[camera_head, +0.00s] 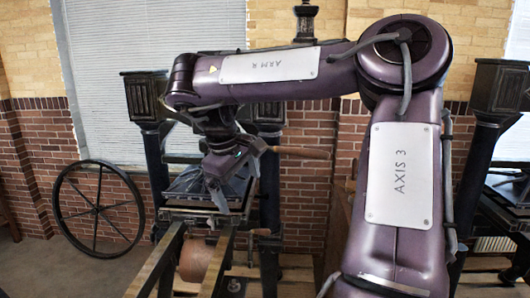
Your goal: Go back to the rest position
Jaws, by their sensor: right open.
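My right arm rises from the lower right, bends at a large joint and reaches left across the view. My right gripper (236,190) hangs from its end, pointing down. Its jaws are open, and I see nothing between them. It is over or in front of the flat bed (188,214) of a dark hand press (149,100); whether it touches the bed cannot be told. The arm hides part of the press's upper frame. My left gripper is not in view.
A large spoked wheel (57,208) stands left of the press. A wooden handle (302,152) sticks out to the right. A wooden drum (201,259) sits under the rails. Another press (499,90) stands at the right edge. A brick wall (305,195) is behind.

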